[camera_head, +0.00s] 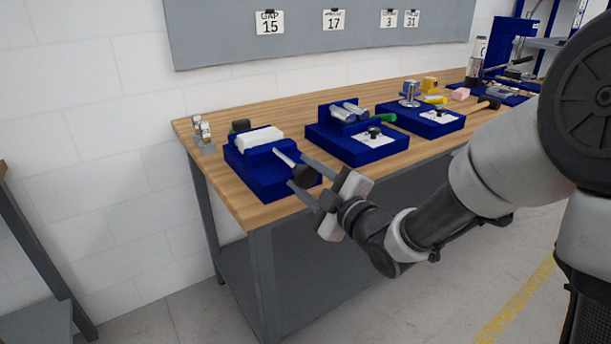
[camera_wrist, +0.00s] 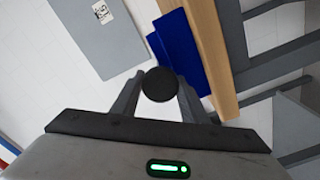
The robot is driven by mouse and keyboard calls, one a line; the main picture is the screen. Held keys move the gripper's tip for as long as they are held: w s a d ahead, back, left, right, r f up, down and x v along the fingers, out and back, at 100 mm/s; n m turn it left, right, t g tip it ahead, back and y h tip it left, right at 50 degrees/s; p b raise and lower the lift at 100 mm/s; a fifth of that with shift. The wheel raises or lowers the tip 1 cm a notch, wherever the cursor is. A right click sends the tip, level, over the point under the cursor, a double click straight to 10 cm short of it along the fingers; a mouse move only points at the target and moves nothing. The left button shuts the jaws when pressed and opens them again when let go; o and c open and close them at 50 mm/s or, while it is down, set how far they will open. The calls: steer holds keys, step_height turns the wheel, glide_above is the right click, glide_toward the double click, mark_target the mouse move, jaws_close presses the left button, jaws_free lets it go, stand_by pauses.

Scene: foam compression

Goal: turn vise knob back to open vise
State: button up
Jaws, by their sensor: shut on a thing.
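The blue vise (camera_head: 262,172) stands at the near left end of the wooden workbench, with a white foam block (camera_head: 258,138) on its top between the jaws. A pale screw rod (camera_head: 284,157) runs from the vise towards me and ends in a dark round knob (camera_head: 304,175). My gripper (camera_head: 297,172) is at the knob, one finger on each side of it. In the wrist view, the black knob (camera_wrist: 159,84) sits between the two fingertips, and the blue vise (camera_wrist: 180,50) shows behind it. The gripper is shut on the knob.
Another blue fixture (camera_head: 357,138) with metal cylinders stands to the right of the vise, and a further blue fixture (camera_head: 421,118) beyond it. Small bottles (camera_head: 203,132) stand at the bench's left end. The bench's front edge (camera_head: 245,222) lies below the vise.

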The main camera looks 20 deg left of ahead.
steer(key=shift+n, duration=1.1)
steer(key=o, duration=1)
steer(key=shift+d, duration=0.1)
